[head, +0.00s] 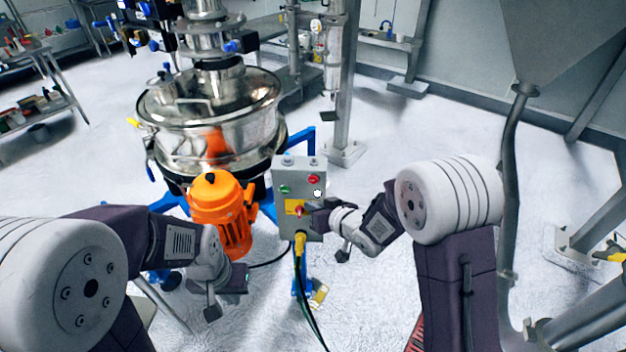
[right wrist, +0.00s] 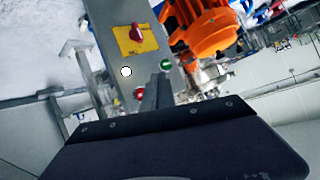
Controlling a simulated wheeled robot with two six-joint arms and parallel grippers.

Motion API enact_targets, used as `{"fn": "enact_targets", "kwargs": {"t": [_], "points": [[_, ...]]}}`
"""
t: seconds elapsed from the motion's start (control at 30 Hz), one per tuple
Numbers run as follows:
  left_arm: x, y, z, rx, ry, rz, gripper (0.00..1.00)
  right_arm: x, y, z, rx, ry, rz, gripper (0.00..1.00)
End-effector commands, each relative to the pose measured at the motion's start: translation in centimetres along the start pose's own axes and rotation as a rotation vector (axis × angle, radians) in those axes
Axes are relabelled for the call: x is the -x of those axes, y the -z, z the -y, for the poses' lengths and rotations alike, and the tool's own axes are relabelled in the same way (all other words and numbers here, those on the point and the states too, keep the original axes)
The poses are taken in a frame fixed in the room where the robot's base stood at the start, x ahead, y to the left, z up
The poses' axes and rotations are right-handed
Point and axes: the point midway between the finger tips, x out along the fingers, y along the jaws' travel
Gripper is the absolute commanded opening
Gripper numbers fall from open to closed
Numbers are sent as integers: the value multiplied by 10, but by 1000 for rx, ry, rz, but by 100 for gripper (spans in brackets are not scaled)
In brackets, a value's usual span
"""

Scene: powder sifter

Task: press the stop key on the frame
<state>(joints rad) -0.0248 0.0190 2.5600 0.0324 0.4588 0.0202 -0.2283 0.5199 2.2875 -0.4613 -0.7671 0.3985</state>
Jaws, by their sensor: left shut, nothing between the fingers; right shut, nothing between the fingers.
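The grey control box (head: 287,225) stands on the frame beside the sifter. It carries a red key (head: 313,180), a green key (head: 285,189), a white round spot (head: 317,194) and a red switch on a yellow plate (head: 291,207). My right gripper (head: 313,213) is shut and empty at the box's right side, by the switch. In the right wrist view its shut fingers (right wrist: 164,80) point at the box near the green key (right wrist: 165,65), with the red key (right wrist: 139,96) just left of them; contact cannot be told. My left gripper (head: 245,280) is shut and empty below the motor.
The orange motor (head: 222,212) hangs on the steel sifter (head: 207,130) left of the box. Yellow-plugged cables (head: 301,265) drop from the box. A steel post (head: 345,90) rises behind; a grey hopper (head: 560,40) stands at right.

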Motion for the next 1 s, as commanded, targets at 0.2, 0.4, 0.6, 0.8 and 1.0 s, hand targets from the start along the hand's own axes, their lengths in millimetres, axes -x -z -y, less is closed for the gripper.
{"fn": "enact_targets", "kwargs": {"t": [0.2,0.4,0.6,0.8,1.0], "points": [[12,1,0,0,0,0,0,-22,19,-17,-1,-1,0,0],[21,2,0,0,0,0,0,-38,30,-28,0,-1,-1,0],[23,2,0,0,0,0,0,-44,33,-33,0,-1,0,0],[23,2,0,0,0,0,0,-45,33,-34,0,-1,0,0],[23,2,0,0,0,0,0,-45,33,-33,0,-1,0,0]]}}
